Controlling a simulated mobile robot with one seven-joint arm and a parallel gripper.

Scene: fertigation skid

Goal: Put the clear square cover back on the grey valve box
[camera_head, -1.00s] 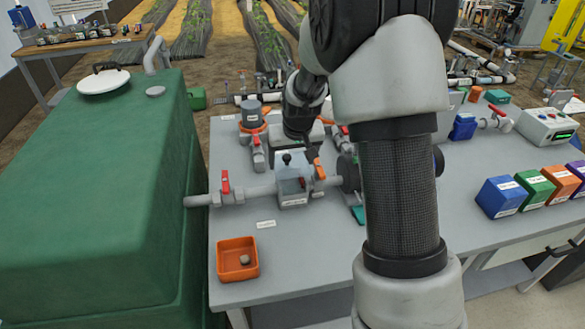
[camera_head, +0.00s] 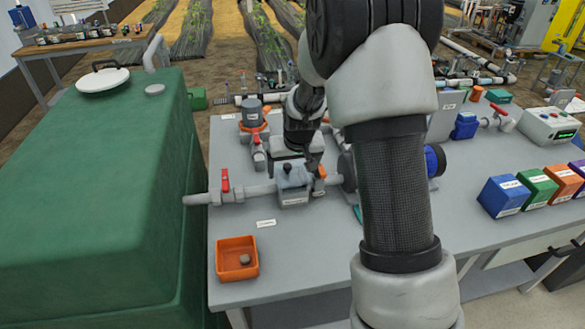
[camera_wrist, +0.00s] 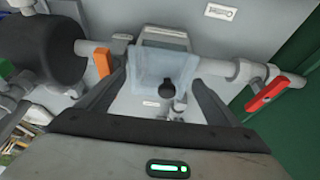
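The clear square cover (camera_wrist: 150,68) is a pale, see-through piece with a black knob (camera_wrist: 167,90). My gripper (camera_wrist: 160,77) has its two dark fingers at opposite sides of the cover and appears shut on it. In the head view the cover (camera_head: 291,176) is at the top of the grey valve box (camera_head: 294,200), below my gripper (camera_head: 297,166). The valve box sits in the grey pipe line, with a white label on its front. I cannot tell whether the cover is fully seated on the box.
A red-handled valve (camera_head: 225,182) is on the pipe to the left, and an orange handle (camera_wrist: 102,62) is close beside one finger. An orange tray (camera_head: 237,272) holds a small grey piece. A green tank (camera_head: 90,170) stands left. The front table area is mostly clear.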

